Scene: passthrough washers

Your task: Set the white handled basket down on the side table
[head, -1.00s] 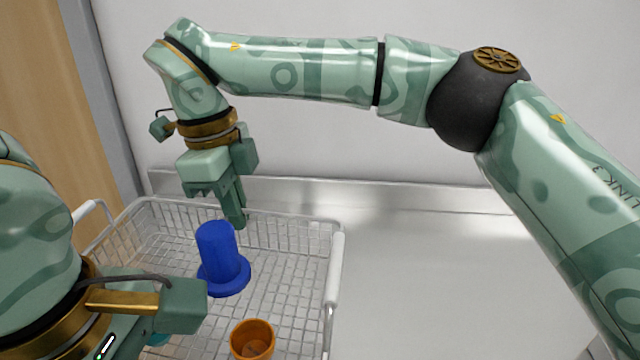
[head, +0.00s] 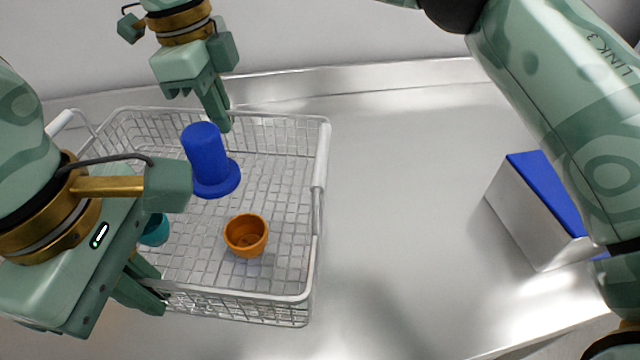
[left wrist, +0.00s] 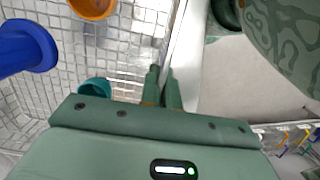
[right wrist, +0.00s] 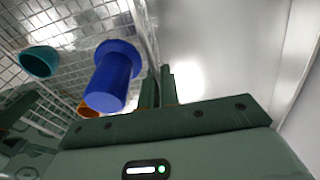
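The white handled basket (head: 290,297) is a wire basket with white handles (head: 319,172) at its left and right ends. It is over the shiny metal surface; I cannot tell whether its bottom touches. Inside are a blue flanged cup (head: 205,155), an orange cup (head: 247,236) and a teal cup (head: 154,230) partly behind my left gripper. My left gripper (head: 138,288) is at the near wall, and its fingers look closed on the rim in the left wrist view (left wrist: 162,88). My right gripper (head: 217,112) is at the far wall, fingers close together on the rim.
The metal surface (head: 400,190) right of the basket is clear. A metal box with a blue top (head: 545,190) stands further right, partly behind my right arm. A raised metal edge (head: 380,78) and a pale wall run along the back.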

